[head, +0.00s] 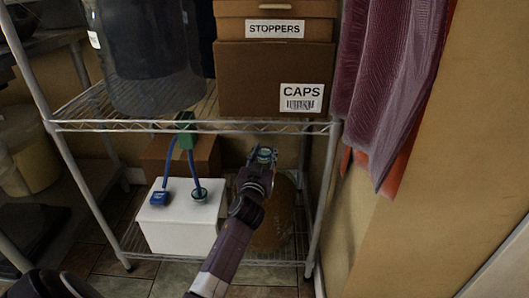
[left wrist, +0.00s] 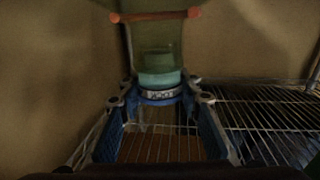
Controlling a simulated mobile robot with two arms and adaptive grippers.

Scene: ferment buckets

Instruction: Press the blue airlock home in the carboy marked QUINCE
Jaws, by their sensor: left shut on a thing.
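My left gripper (head: 264,158) reaches over the lower shelf at the top of a brownish rounded vessel (head: 273,222), partly hidden behind my arm. No QUINCE marking can be read on it. In the left wrist view, the fingers (left wrist: 160,101) are closed in around a blue-green translucent piece (left wrist: 160,77), which looks like the airlock. A small label sits on its lower band, too blurred to read. A blue rim lies between the fingertips. I cannot tell how deep the piece sits or whether it touches the vessel. My right gripper is not in view.
A white box (head: 178,226) with blue tubing and a green clip (head: 186,131) stands left of the arm. The upper shelf (head: 160,124) holds a large dark vessel (head: 150,60) and the STOPPERS (head: 276,12) and CAPS (head: 270,75) boxes. Purple cloth (head: 395,80) hangs at right.

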